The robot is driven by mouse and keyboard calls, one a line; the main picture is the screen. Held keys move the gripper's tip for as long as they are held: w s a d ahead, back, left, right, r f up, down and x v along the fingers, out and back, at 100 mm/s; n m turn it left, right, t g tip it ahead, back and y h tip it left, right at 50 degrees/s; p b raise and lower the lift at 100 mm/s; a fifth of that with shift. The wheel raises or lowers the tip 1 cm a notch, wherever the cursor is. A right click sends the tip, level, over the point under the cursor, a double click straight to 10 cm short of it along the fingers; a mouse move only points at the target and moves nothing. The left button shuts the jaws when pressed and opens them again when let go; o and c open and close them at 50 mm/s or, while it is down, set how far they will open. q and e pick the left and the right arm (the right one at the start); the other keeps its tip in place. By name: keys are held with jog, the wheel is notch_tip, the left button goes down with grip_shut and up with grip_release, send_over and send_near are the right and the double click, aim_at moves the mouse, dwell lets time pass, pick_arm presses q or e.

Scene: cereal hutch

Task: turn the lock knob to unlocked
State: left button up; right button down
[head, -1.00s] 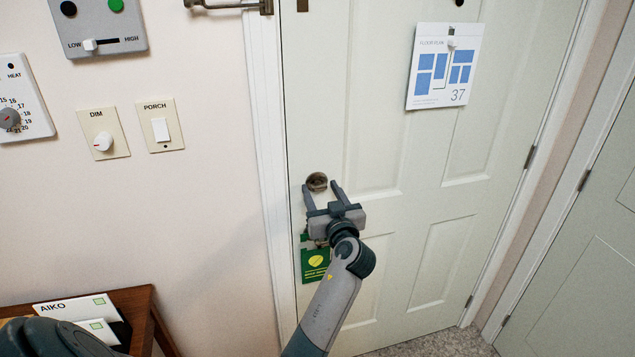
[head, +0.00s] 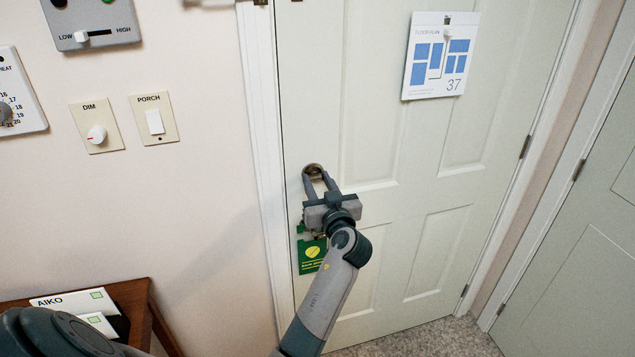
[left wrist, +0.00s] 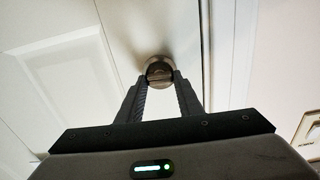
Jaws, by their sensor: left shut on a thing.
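The lock knob (head: 313,169) is a small round metal turn on the pale door (head: 370,140), near its left edge. It also shows in the left wrist view (left wrist: 158,66), with a bar across its middle. My left gripper (head: 316,181) is in front of the door with its fingers pointing up at the knob. In the left wrist view its fingertips (left wrist: 160,80) are shut on the knob's bar, one on each side. The fingers hide part of the knob. I see no lettering that tells its lock position. My right gripper is not in view.
A green hanger tag (head: 311,256) hangs below my left gripper, partly hidden. A floor plan calendar (head: 440,56) is higher on the door. A dimmer (head: 97,134) and porch switch (head: 155,121) are on the left wall. A wooden table (head: 143,310) stands at lower left.

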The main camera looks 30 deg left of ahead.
pick_arm(q)
jog(key=m, duration=0.3)
jog(key=shift+m, duration=0.4)
jog(key=m+p, duration=0.1)
jog(key=m, duration=0.3)
jog(key=shift+w+r, duration=0.1)
jog(key=shift+r, duration=0.05)
jog(key=m+p, duration=0.2)
jog(key=m, duration=0.3)
jog(key=m+p, duration=0.2)
jog(key=m, duration=0.2)
jog(key=shift+d+m, duration=0.1)
jog(key=shift+m, duration=0.3)
jog(key=shift+f, duration=0.2)
jog(key=o, duration=1.1)
jog(key=shift+w+f, duration=0.1)
